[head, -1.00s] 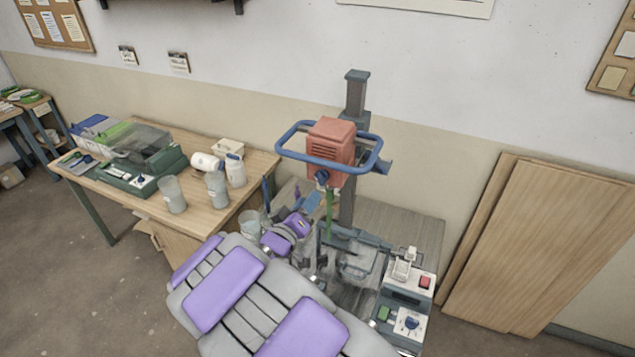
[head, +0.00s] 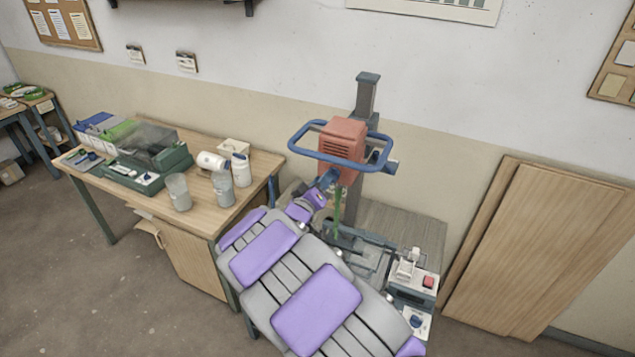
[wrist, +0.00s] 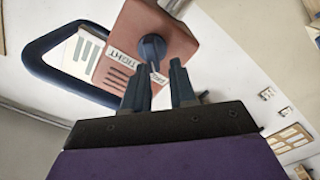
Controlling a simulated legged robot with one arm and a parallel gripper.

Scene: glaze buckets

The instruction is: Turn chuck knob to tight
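The red-orange mixer head (head: 342,137) sits on a dark upright column, with a blue guard ring (head: 300,143) around it. A white label reading "TIGHT" (wrist: 123,60) is left of the knob; a second label (wrist: 158,78) is partly hidden by my fingers. My gripper (wrist: 158,66) is open, its two fingers apart and pointing at the knob, which shows just beyond the fingertips. In the head view my gripper (head: 328,178) is just below the mixer head and hides the knob.
A green rod (head: 338,212) hangs below the mixer head. A control box with a red button (head: 428,282) stands at lower right. A wooden table (head: 205,205) at left holds bottles and cups. Wooden boards (head: 535,245) lean on the wall.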

